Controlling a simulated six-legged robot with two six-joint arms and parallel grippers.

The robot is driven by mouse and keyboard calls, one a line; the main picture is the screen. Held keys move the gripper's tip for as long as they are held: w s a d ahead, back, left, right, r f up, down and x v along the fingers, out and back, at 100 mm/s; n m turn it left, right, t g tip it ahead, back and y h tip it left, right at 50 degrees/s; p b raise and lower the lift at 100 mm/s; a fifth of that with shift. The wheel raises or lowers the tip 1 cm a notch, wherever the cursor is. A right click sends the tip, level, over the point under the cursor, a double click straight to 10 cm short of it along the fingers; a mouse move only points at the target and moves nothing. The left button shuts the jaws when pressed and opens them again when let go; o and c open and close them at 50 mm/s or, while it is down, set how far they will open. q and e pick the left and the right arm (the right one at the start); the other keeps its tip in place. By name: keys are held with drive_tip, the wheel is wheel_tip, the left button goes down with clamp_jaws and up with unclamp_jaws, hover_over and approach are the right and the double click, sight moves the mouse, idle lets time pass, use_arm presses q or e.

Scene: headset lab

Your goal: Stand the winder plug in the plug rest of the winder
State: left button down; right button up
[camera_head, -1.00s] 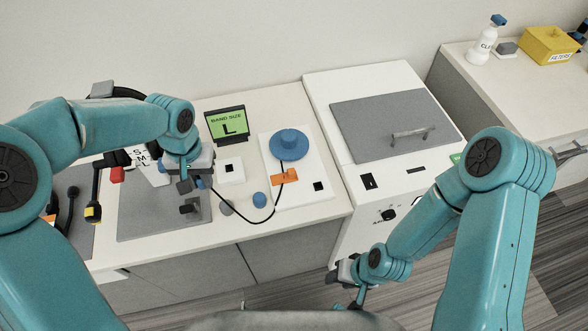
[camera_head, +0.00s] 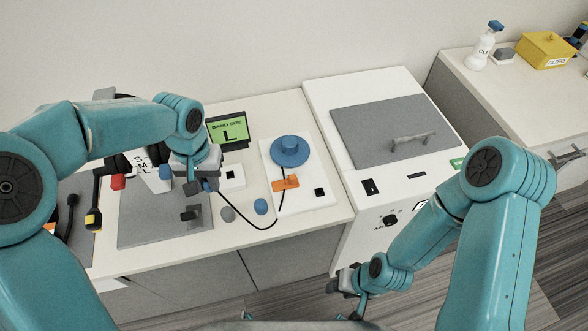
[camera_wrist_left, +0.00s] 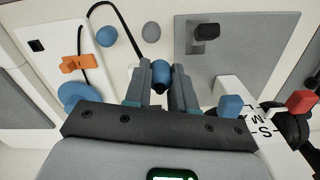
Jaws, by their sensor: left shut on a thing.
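My left gripper (camera_head: 200,187) hangs over the left part of the white bench. In the left wrist view its two fingers (camera_wrist_left: 160,78) are shut on the blue winder plug (camera_wrist_left: 162,66), above the bench. A black cord runs from the plug to the winder, a white board (camera_head: 311,168) with a blue round drum (camera_head: 289,150) and an orange piece (camera_head: 285,183) over the cord. A black square (camera_head: 320,193) marks the board's near right corner; I cannot tell which part is the plug rest. My right gripper (camera_head: 346,290) is low in front of the cabinets, its fingers unclear.
A grey mat with a dark post (camera_head: 190,215) lies below my left gripper. A blue ball (camera_head: 261,207) and a grey disc (camera_head: 227,214) lie near the cord. The band size screen (camera_head: 228,131) stands behind; a white machine (camera_head: 398,130) stands right of the winder.

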use_arm(q)
drive_tip(key=shift+w+d+n, duration=0.1)
drive_tip(key=shift+d+n, duration=0.2)
drive_tip(key=shift+d, duration=0.2)
drive_tip(key=w+d+n+p, duration=0.1)
drive_tip(key=w+d+n, duration=0.1)
drive_tip(key=d, duration=0.6)
drive_tip(key=w+d+n+p, duration=0.1)
drive_tip(key=w+d+n, duration=0.1)
drive_tip(key=d+n, duration=0.3)
drive_tip(key=w+d+n+p, duration=0.1)
drive_tip(key=d+n, duration=0.3)
drive_tip(key=d, duration=0.8)
drive_tip(key=shift+w+d, duration=0.25)
drive_tip(key=shift+w, duration=0.25)
drive_tip(key=shift+f+b, duration=1.35)
drive_tip(key=shift+f, duration=0.75)
drive_tip(key=shift+f, duration=0.15)
drive_tip(key=b, duration=0.4)
hover_over(319, 193)
drive_tip(key=shift+f, duration=2.75)
